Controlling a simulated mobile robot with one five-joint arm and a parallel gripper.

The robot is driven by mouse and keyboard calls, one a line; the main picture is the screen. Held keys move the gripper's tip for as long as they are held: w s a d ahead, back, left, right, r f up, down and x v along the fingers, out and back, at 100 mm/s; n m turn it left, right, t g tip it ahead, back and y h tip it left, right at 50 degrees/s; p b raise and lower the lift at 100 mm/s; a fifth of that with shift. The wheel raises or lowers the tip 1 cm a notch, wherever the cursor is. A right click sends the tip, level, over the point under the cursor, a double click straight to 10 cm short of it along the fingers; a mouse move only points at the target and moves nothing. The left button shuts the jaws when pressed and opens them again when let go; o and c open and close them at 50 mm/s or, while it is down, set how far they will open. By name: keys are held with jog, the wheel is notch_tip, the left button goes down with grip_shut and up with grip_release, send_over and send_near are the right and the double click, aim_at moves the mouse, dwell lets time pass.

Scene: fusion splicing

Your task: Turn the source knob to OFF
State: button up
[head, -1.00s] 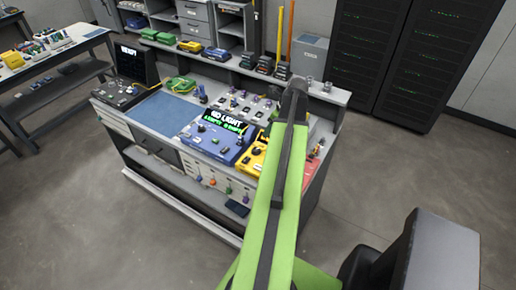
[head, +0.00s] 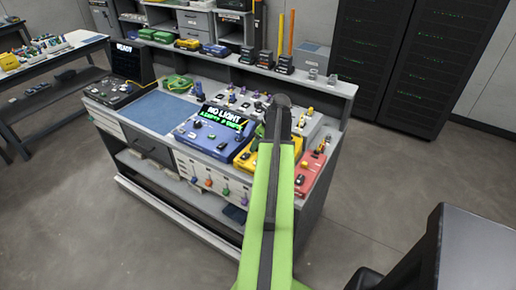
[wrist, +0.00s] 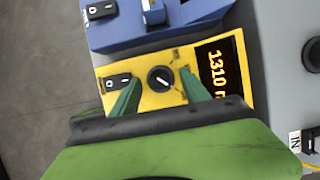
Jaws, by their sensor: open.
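The yellow source box (wrist: 150,99) fills the middle of the wrist view, with a lit orange "1310" display (wrist: 219,66) on its right side. Its round black source knob (wrist: 160,78) has a white pointer mark slanting across it. My gripper (wrist: 160,82) is open, with one green finger on each side of the knob. I cannot tell whether the fingers touch it. A black rocker switch (wrist: 118,82) is left of the knob. In the head view the yellow box (head: 244,160) is partly hidden behind my arm, and my fingers are hidden.
A blue meter (head: 208,140) showing "NO LIGHT" stands immediately left of the yellow box. A red unit (head: 309,172) is on its right. A blue mat (head: 160,112) lies further left on the bench. Connectors and a grey panel crowd the area behind.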

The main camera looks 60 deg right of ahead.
grip_shut()
dwell(0.5)
jog(key=n, duration=0.1)
jog(key=n+y, duration=0.1)
jog(key=n, duration=0.2)
jog(key=shift+d+y, duration=0.25)
jog(key=shift+y, duration=0.05)
jog(key=n, duration=0.2)
jog(key=n+g+y, duration=0.1)
jog(key=n, duration=0.1)
jog(key=shift+w+d+n, duration=0.1)
jog(key=shift+d+n, duration=0.05)
jog(key=shift+n, duration=0.15)
jog(key=n+g, duration=0.1)
jog(key=n, duration=0.1)
jog(key=n+y, duration=0.1)
jog(key=n, duration=0.1)
jog(key=shift+w+d+g, duration=0.1)
jog(key=shift+w+g, duration=0.05)
jog(key=shift+g, duration=0.25)
jog(key=n+g, duration=0.1)
jog(key=n, duration=0.4)
jog(key=shift+w+g+y, duration=0.15)
jog(key=shift+g+y, duration=0.25)
